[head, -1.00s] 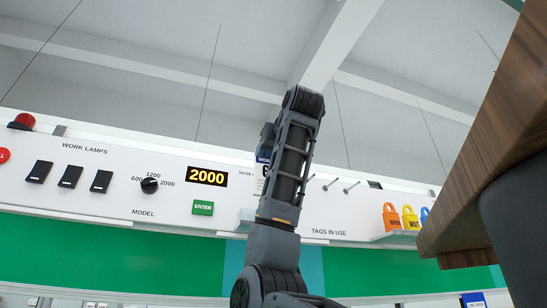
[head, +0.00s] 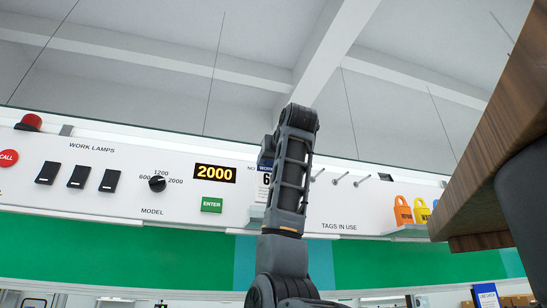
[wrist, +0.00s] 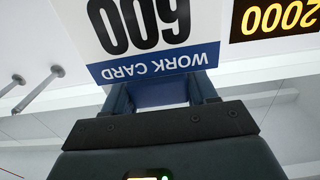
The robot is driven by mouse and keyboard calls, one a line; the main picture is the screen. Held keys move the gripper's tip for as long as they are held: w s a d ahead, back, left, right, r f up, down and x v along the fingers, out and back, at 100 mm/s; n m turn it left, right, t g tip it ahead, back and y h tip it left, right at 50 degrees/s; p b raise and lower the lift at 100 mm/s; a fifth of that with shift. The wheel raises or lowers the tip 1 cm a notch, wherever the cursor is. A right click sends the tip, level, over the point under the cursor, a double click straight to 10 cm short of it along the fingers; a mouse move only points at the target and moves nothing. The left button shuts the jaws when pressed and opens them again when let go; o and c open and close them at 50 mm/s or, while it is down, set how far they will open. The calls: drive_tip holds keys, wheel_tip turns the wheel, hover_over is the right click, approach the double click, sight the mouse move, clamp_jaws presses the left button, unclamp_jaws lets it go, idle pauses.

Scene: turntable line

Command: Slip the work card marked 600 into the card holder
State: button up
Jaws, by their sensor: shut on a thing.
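The work card marked 600 (wrist: 145,25) is white with a blue WORK CARD band and appears upside down in the wrist view. My gripper (wrist: 160,92) is shut on the card at its blue band. In the head view a strip of the card (head: 264,183) shows at the left of my arm, in front of the white panel. My gripper is mostly hidden behind my arm there. A small pale ledge (head: 257,212) sticks out below the card; I cannot tell whether it is the card holder. Whether the card touches the panel is unclear.
The panel carries a 2000 display (head: 215,173), a green ENTER button (head: 211,205), a model knob (head: 157,184) and lamp switches (head: 78,177) at left. A wooden edge (head: 490,150) fills the right side.

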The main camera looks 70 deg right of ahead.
drive_tip(key=shift+w+d, duration=0.4)
drive_tip(key=shift+d, duration=0.1)
drive_tip(key=shift+w+d+f, duration=0.1)
drive_tip(key=shift+f, duration=0.2)
drive_tip(key=shift+f+b, duration=1.1)
drive_tip(key=shift+f, duration=0.5)
drive_tip(key=o, duration=1.5)
drive_tip(key=b+v, duration=0.2)
drive_tip(key=v, duration=0.6)
drive_tip(key=shift+b, duration=0.3)
